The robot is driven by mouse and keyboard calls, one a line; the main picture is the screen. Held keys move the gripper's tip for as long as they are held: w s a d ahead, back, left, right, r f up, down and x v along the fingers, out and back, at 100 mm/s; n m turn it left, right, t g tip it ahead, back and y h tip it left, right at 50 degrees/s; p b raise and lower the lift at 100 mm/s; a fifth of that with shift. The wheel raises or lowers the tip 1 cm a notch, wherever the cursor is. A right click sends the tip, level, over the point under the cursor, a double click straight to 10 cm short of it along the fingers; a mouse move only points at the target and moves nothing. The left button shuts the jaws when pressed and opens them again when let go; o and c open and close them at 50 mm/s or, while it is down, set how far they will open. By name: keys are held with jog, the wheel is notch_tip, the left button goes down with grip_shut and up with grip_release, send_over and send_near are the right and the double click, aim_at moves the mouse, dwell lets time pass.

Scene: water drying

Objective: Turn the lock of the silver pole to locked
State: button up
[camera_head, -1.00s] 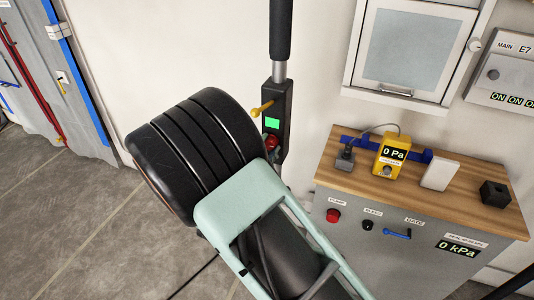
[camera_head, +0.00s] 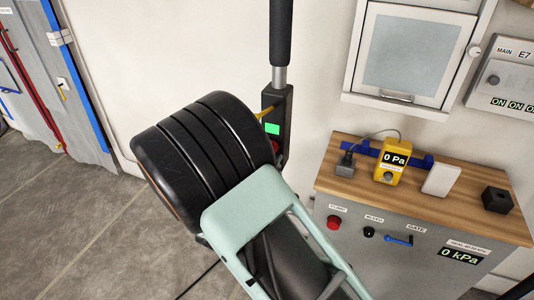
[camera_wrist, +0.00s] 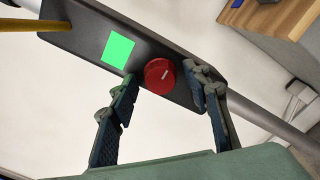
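The silver pole (camera_head: 279,76) stands upright by the wall and carries a black box (camera_head: 286,110). My gripper (camera_wrist: 163,84) is open, with one finger on each side of the knob. No contact with the knob is clear. The fingers are hidden in the head view.
A wood-topped cabinet (camera_head: 345,181) stands close on the right, with a yellow gauge (camera_head: 391,163), a white block (camera_head: 441,179) and a black block (camera_head: 497,199) on it. A white wall cabinet (camera_head: 404,52) hangs above. Open floor (camera_head: 80,215) lies at the left.

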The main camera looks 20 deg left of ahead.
jog(key=shift+s, duration=0.1)
jog(key=s, duration=1.1)
jog(key=shift+s+a, duration=0.4)
jog(key=shift+a, duration=0.05)
